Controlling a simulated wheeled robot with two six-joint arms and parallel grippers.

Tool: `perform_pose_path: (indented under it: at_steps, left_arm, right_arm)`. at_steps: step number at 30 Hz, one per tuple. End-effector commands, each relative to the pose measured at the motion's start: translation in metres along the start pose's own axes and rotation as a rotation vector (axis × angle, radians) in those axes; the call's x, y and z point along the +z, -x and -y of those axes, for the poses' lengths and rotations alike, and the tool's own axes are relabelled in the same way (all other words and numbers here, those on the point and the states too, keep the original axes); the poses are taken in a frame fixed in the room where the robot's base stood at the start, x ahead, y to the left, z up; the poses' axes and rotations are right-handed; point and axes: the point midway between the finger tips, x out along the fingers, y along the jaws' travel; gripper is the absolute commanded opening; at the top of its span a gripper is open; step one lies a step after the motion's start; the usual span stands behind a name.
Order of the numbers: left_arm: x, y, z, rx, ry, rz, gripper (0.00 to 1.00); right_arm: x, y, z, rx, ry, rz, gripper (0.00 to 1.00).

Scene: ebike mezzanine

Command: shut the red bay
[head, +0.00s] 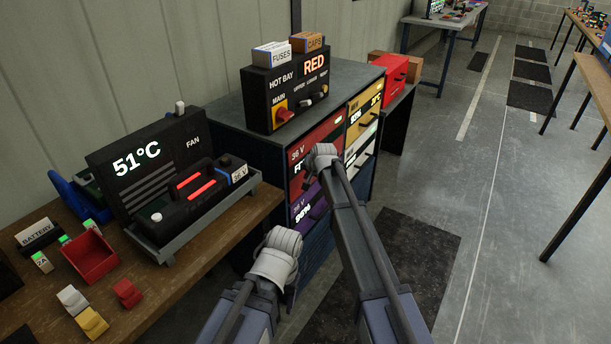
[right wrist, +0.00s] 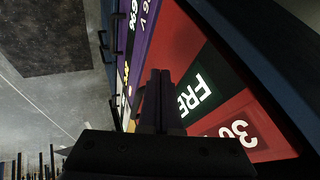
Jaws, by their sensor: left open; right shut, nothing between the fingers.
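The red bay (head: 322,132) is the upper left front of the dark blue cabinet, marked 36 V, its lower part hidden behind my right wrist. Its red face with a FREE label fills the middle of the right wrist view (right wrist: 240,108). I cannot tell how far it stands out. My right gripper (head: 322,153) is at this face in the head view, fingers hidden. In the right wrist view its fingers (right wrist: 158,88) are shut and empty in front of the red face; contact is unclear. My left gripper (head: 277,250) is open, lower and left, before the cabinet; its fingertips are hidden.
A purple bay (head: 308,207) is below the red one; yellow (head: 366,104) and white (head: 360,146) bays are to the right. A HOT BAY switch box (head: 283,98) stands on top. A wooden bench (head: 215,232) with a charger is at left.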

Motion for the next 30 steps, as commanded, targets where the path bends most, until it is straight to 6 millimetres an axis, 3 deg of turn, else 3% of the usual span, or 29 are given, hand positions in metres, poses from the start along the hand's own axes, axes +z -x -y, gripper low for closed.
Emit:
perform_pose_path:
  at_steps: [4, 6, 18, 30]
  left_arm:
    - [0.000, 0.001, 0.000, 0.000, 0.000, 0.000, 0.58]
    - [0.001, 0.019, 0.002, 0.000, 0.000, 0.000, 0.58]
    - [0.004, 0.074, 0.007, 0.000, 0.000, 0.000, 0.58]
    - [0.005, 0.079, 0.008, 0.000, 0.000, 0.000, 0.58]
  right_arm:
    - [0.005, 0.013, -0.018, 0.000, 0.001, 0.000, 0.00]
    - [0.002, 0.031, -0.012, -0.001, 0.002, 0.000, 0.00]
    - [0.001, 0.101, -0.013, 0.000, 0.002, 0.000, 0.00]
    - [0.003, 0.109, -0.014, 0.000, 0.003, 0.001, 0.00]
